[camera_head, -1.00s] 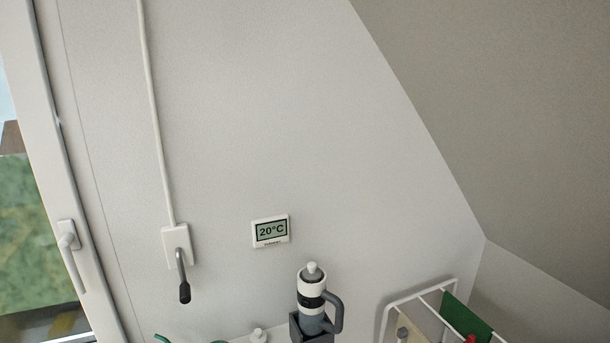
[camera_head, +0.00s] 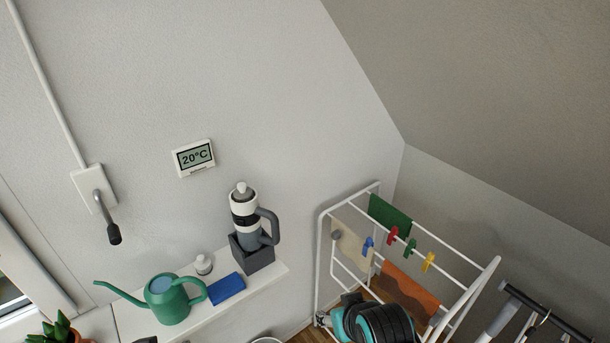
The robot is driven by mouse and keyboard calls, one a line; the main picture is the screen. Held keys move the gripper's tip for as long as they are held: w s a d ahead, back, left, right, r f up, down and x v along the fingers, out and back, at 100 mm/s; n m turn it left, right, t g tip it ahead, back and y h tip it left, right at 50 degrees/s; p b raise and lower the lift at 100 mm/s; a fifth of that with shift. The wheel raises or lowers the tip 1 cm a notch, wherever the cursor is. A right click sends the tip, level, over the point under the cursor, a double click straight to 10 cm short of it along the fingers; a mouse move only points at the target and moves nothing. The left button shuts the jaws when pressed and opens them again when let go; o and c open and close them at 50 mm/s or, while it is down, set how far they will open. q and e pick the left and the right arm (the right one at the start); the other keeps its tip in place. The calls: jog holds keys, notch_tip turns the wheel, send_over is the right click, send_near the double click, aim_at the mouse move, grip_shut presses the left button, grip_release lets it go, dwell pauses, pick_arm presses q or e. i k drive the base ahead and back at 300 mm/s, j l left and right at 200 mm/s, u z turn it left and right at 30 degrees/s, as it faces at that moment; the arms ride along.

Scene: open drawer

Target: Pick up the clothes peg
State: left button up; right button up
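Several clothes pegs sit on the bars of a white drying rack (camera_head: 487,272) at the lower right. There is a blue peg (camera_head: 368,246), a red peg (camera_head: 393,236), a green peg (camera_head: 410,248) and a yellow peg (camera_head: 428,262). The blue peg is by a beige cloth (camera_head: 350,251), the red peg is near a dark green cloth (camera_head: 388,212), and the yellow peg is above an orange cloth (camera_head: 404,291). Neither of my grippers can be made out in this view.
A white shelf (camera_head: 262,291) along the wall holds a green watering can (camera_head: 170,301), a blue sponge-like block (camera_head: 226,288) and a grey-white flask (camera_head: 244,212) in a dark holder. A black and teal reel-like object (camera_head: 384,322) is at the rack's near side.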

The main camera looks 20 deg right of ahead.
aim_at(430, 258)
jog(key=k+l+z, duration=0.1)
jog(key=z, duration=1.15)
